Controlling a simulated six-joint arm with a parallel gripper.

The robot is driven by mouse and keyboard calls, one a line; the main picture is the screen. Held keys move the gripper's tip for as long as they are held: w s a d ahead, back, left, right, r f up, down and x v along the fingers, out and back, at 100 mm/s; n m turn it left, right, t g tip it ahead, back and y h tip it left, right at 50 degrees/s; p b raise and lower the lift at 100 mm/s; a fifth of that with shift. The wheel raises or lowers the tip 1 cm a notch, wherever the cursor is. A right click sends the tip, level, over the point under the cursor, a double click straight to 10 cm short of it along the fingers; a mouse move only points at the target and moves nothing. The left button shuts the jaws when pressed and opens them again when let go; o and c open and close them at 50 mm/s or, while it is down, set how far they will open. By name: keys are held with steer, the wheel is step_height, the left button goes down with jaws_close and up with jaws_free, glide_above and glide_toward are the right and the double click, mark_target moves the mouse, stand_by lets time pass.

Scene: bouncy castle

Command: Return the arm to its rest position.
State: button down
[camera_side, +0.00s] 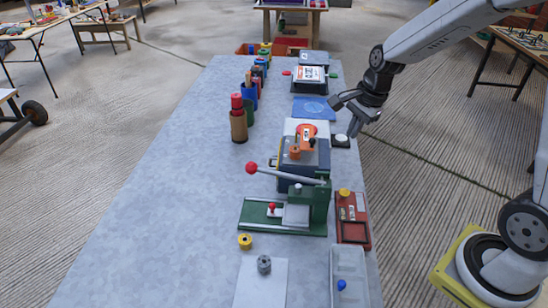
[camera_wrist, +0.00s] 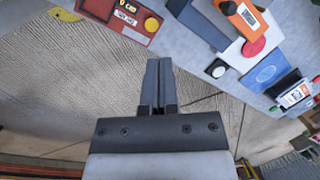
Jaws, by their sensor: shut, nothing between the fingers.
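My gripper (camera_side: 354,113) is at the right edge of the grey table (camera_side: 160,190), in the air close to a small black block with a white round top (camera_side: 341,139). In the wrist view my gripper (camera_wrist: 159,62) has its two dark fingers together with nothing between them, and the floor shows behind them. My arm comes in from the upper right in the side view. The gap between my fingertips and the table edge cannot be told exactly.
A green press with a red-knobbed lever (camera_side: 285,216) and a red panel (camera_side: 352,222) stand nearby on the table. A blue mat (camera_side: 313,108) lies farther back. Several coloured cylinders line the far left part. Bare floor (camera_side: 420,180) lies to the right.

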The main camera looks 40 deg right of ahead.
steer(key=s+a+f+n, duration=0.2)
steer(key=s+n, duration=0.3)
steer(key=n, duration=0.4)
steer(key=s+a+f+n+h, duration=0.1)
steer(key=s+a+n, duration=0.3)
steer(key=n, duration=0.5)
steer(key=shift+s+a+f+n+t, duration=0.3)
steer(key=shift+s+a+f, duration=0.15)
steer(key=shift+f, duration=0.2)
